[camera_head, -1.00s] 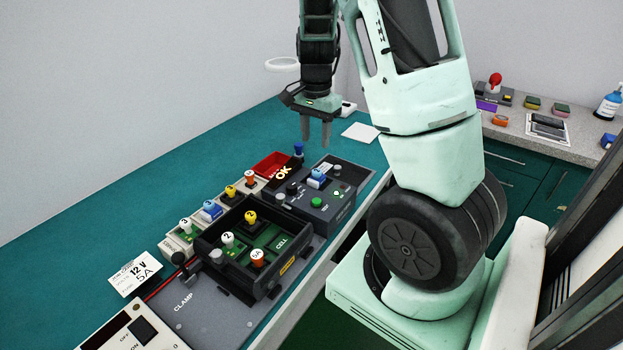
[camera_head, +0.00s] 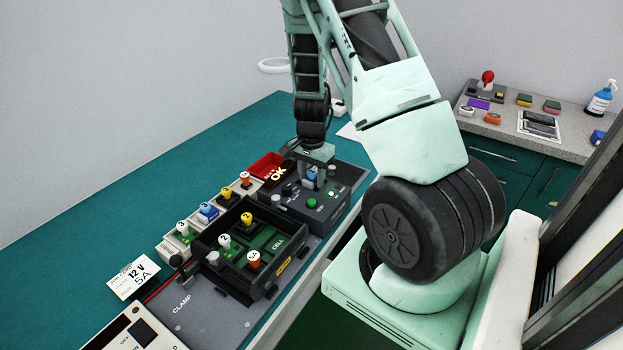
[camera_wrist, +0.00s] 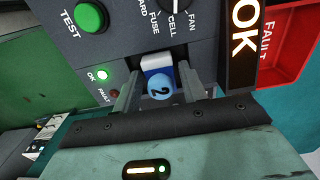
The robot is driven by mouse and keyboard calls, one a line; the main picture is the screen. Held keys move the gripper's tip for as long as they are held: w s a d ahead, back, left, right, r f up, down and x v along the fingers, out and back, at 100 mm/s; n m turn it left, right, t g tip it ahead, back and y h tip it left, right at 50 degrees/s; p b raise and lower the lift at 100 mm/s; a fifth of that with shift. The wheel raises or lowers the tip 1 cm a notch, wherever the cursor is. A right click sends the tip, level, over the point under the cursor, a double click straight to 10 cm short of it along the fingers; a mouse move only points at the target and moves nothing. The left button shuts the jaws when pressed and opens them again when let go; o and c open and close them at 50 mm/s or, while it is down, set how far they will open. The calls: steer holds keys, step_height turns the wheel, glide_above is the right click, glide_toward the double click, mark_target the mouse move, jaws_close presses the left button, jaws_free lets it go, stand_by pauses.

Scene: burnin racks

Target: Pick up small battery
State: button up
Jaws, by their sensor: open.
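A small blue-and-white block with a round blue knob marked 2 (camera_wrist: 160,88), which looks like the small battery, sits in the dark grey test unit (camera_wrist: 125,40). In the head view the block (camera_head: 312,174) is partly hidden by my gripper (camera_head: 316,180). My gripper is open, with one finger on each side of the block, as the wrist view shows (camera_wrist: 161,72). I cannot tell whether the fingers touch it. A similar blue block (camera_head: 208,211) stands in the row at the left of the black tray.
The black tray (camera_head: 222,262) with several numbered knobs stands in front of the test unit. A red bin (camera_head: 266,164) and a lit OK sign (camera_wrist: 243,32) are beside the unit. The green lamp marked OK (camera_wrist: 103,76) is lit. The teal bench (camera_head: 130,215) is clear at left.

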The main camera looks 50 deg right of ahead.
steer(key=c, duration=0.9)
